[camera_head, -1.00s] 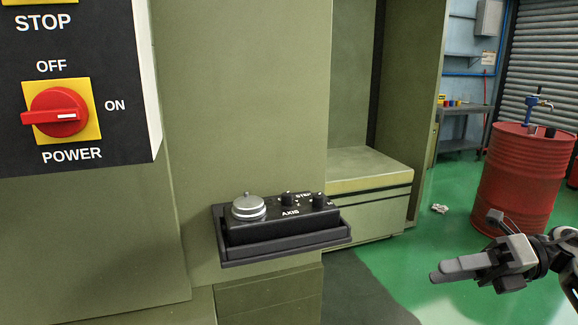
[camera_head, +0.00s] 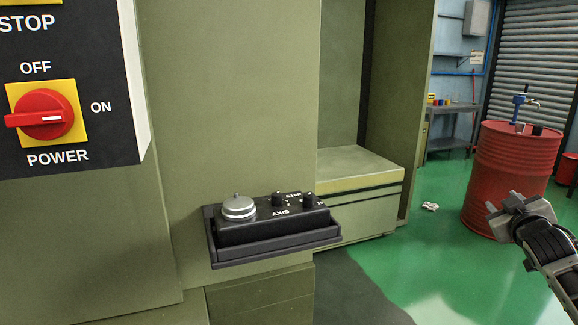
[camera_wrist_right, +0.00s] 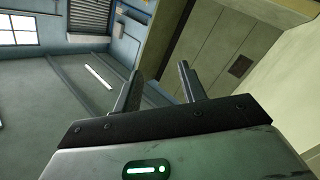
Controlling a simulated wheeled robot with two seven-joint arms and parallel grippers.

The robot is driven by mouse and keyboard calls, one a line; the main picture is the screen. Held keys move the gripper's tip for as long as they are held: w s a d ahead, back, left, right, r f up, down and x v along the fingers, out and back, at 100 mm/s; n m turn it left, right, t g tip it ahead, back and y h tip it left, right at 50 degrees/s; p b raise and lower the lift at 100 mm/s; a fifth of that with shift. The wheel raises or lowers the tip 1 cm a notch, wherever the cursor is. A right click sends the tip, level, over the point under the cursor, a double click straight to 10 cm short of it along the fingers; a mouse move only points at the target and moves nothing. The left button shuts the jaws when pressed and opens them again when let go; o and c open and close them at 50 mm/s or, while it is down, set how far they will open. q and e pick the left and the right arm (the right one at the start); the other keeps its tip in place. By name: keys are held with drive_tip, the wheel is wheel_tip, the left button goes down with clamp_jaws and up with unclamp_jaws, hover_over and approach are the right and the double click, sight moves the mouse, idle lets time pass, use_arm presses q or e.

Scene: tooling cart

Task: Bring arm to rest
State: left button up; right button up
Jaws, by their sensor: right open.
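My right gripper (camera_head: 512,208) is at the right edge of the head view, in front of the red drum and well apart from the machine. In the right wrist view its two fingers (camera_wrist_right: 158,88) stand apart with nothing between them, so it is open and empty. My left gripper does not show in the head view.
The olive machine (camera_head: 235,100) fills the left, with a red power switch (camera_head: 42,114) on its panel. A black control pendant (camera_head: 275,222) sits in a tray (camera_head: 275,252) jutting from it. A red drum (camera_head: 510,165) stands at right. Green floor between is mostly clear.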

drive_tip(key=s+a+f+n+g+y, duration=0.1)
drive_tip(key=s+a+f+y, duration=0.1)
drive_tip(key=s+a+f, duration=0.4)
drive_tip(key=s+a+f+g+y, duration=0.1)
drive_tip(key=s+a+f+y, duration=0.1)
drive_tip(key=a+f, duration=0.65)
drive_tip(key=s+a+f+n+g+y, duration=0.1)
drive_tip(key=s+a+f+y, duration=0.1)
drive_tip(key=s+a+f, duration=0.5)
drive_tip(key=s+a+f+m+g+y, duration=0.1)
drive_tip(key=s+a+f, duration=0.3)
drive_tip(key=s+a, duration=0.3)
drive_tip(key=s+a+f+m+g+y, duration=0.1)
drive_tip(key=s+a+f, duration=0.3)
drive_tip(key=s+a, duration=0.3)
drive_tip(key=s, duration=0.5)
drive_tip(key=shift+a+f+m+g+y, duration=0.2)
drive_tip(key=shift+m+g+y, duration=0.1)
drive_tip(key=shift+g+y, duration=0.1)
